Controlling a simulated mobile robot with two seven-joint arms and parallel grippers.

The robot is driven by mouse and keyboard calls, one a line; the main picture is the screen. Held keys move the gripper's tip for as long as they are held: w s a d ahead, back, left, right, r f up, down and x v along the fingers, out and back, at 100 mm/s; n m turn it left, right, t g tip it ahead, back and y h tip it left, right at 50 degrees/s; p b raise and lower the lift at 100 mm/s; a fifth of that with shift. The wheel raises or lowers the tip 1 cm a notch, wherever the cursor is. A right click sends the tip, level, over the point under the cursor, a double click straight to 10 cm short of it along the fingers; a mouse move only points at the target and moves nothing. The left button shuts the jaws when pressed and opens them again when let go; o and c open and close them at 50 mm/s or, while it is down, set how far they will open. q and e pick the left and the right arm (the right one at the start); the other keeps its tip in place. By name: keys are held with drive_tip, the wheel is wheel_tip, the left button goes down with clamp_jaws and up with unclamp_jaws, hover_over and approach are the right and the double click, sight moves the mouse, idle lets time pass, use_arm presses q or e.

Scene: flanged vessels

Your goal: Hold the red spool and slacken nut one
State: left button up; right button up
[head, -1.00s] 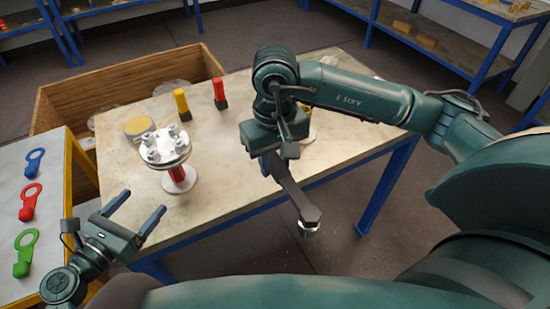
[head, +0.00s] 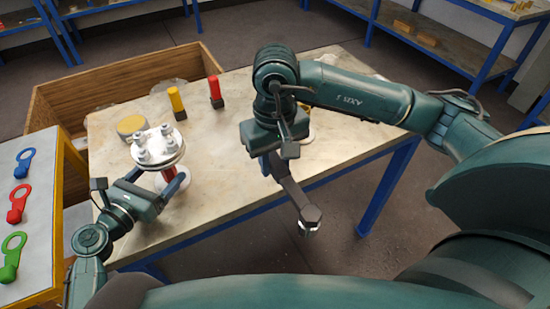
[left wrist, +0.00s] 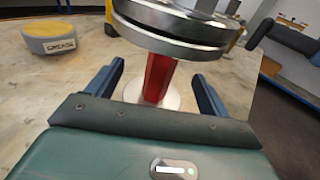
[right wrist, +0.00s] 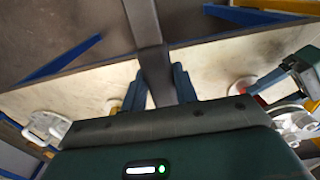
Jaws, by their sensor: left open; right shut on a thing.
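The red spool (head: 170,174) stands upright on the table, with a white base and a grey bolted flange on top. It also shows in the left wrist view (left wrist: 159,78). Several nuts (head: 141,141) sit on the flange; I see no label telling which is nut one. My left gripper (head: 160,181) is open, its fingers on either side of the red column below the flange, with gaps showing in the left wrist view (left wrist: 158,73). My right gripper (head: 271,163) is shut on a dark wrench (head: 293,191), which hangs beyond the table's front edge with its head low.
A yellow-and-grey grease tin (head: 131,126), a yellow-topped cylinder (head: 176,101) and a red-topped cylinder (head: 215,91) stand behind the spool. A wooden crate (head: 60,110) is behind the table (head: 235,185). Blue, red and green ring-ended pieces lie on a side panel (head: 45,215) at left.

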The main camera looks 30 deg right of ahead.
use_arm(q)
drive_tip(key=shift+x, duration=0.95)
drive_tip(key=c, duration=1.4)
drive_tip(key=shift+c, duration=0.3)
